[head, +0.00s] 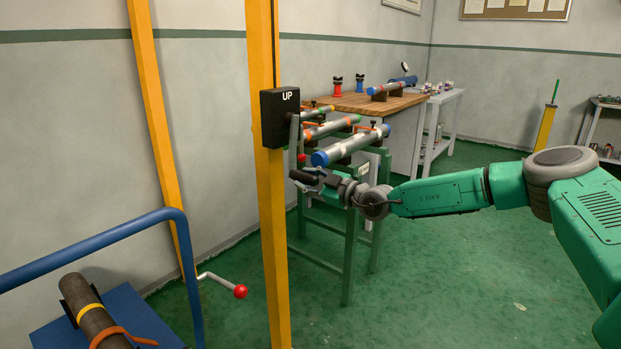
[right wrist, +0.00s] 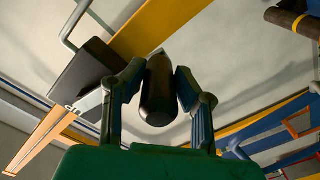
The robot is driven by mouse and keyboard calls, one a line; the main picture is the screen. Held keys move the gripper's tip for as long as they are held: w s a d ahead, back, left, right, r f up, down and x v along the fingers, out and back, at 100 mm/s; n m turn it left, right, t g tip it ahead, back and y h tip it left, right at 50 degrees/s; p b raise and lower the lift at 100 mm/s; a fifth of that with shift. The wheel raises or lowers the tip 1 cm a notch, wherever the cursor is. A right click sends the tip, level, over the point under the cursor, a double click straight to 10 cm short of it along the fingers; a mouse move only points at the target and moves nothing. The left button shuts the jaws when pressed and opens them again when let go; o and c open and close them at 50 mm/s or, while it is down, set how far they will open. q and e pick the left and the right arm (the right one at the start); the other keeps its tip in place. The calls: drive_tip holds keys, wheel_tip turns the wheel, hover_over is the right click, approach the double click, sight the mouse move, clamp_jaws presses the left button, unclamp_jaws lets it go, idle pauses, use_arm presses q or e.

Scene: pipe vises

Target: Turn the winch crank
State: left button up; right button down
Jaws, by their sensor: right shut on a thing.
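The winch is a black box marked UP (head: 280,117) on a yellow upright post (head: 271,240). Its grey crank arm (head: 293,145) hangs down from the box to a dark handle (head: 302,177). My right gripper (head: 308,180) reaches in from the right and is shut on this handle. In the right wrist view, the dark rounded handle (right wrist: 159,92) sits between the two fingers, and the black winch box (right wrist: 88,82) is beside it at the left. My left gripper is not in view.
A green stand (head: 350,250) with pipes is behind my gripper. A blue rail (head: 100,240) and a second crank with a red knob (head: 240,291) are at the lower left. A wooden bench (head: 360,103) stands at the back. The green floor at lower right is clear.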

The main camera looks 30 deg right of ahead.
drive_tip(key=shift+s+a+r+m, duration=0.15)
drive_tip(key=shift+a+r+m, duration=0.05)
drive_tip(key=shift+a+m, duration=0.35)
drive_tip(key=shift+s+a+r+m, duration=0.15)
drive_tip(key=shift+a+m, duration=0.3)
drive_tip(key=shift+a, duration=0.05)
drive_tip(key=c, duration=1.3)
unclamp_jaws()
drive_tip(key=shift+o, duration=0.2)
drive_tip(key=v, duration=1.2)
drive_tip(key=shift+f, duration=0.1)
